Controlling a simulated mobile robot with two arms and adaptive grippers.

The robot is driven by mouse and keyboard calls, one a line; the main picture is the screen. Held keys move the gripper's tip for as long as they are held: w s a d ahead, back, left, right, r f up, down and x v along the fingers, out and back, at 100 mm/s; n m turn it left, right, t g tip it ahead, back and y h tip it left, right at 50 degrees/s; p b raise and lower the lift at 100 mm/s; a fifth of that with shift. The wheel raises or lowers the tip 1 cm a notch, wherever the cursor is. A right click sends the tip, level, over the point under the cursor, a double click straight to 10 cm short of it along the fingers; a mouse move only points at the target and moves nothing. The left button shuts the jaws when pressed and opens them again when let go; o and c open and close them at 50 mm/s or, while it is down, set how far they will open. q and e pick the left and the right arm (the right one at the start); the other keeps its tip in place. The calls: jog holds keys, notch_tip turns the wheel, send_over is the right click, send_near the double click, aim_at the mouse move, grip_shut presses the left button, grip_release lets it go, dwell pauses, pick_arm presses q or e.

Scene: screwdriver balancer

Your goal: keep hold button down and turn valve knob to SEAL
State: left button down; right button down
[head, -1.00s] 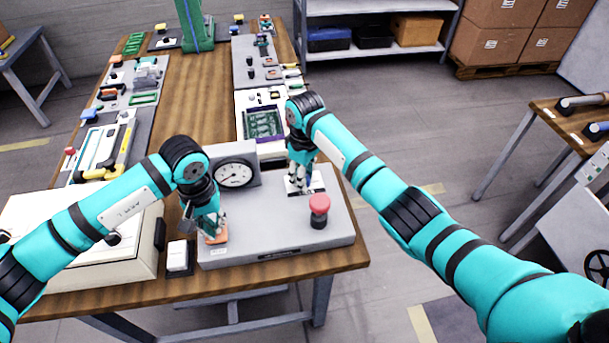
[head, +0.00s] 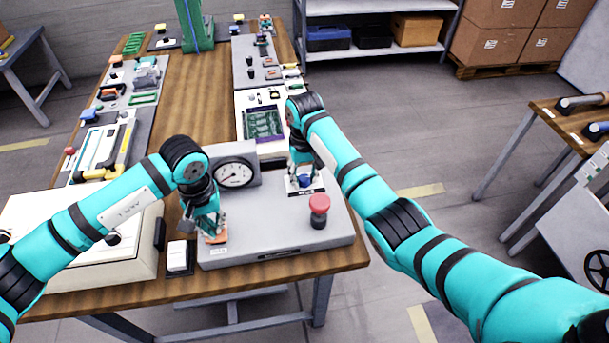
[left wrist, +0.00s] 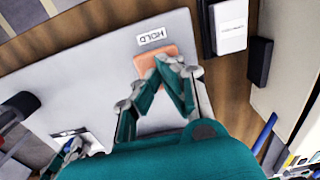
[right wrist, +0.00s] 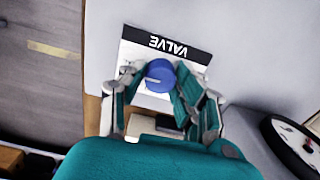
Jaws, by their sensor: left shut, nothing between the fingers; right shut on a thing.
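The orange hold button (head: 216,238) is at the front left of the grey panel (head: 270,235). It also shows beside the HOLD label in the left wrist view (left wrist: 148,62). My left gripper (left wrist: 160,70) is shut and empty, its fingertips over the button and seemingly touching it; how far the button is pressed I cannot tell. The blue valve knob (right wrist: 160,76) sits on a white plate with a black VALVE label (right wrist: 166,44). My right gripper (right wrist: 155,80) is shut on the knob, one finger on each side. A pale pointer mark shows on the knob's left side; no SEAL mark is readable.
A round gauge (head: 234,173) stands at the panel's back left. A small white-topped box (head: 180,256) stands left of the panel. Other devices line the table behind.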

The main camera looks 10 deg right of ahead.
aim_at(304, 177)
pick_arm(q)
jog(key=shift+f, duration=0.1)
dwell(0.3)
pick_arm(e)
jog(key=c, duration=0.9)
grip_release()
jog(key=shift+c, duration=0.2)
jog(key=shift+r, duration=0.1)
pick_arm(q)
jog(key=shift+s, duration=0.1)
pick_arm(e)
notch_tip(304, 177, up, 12)
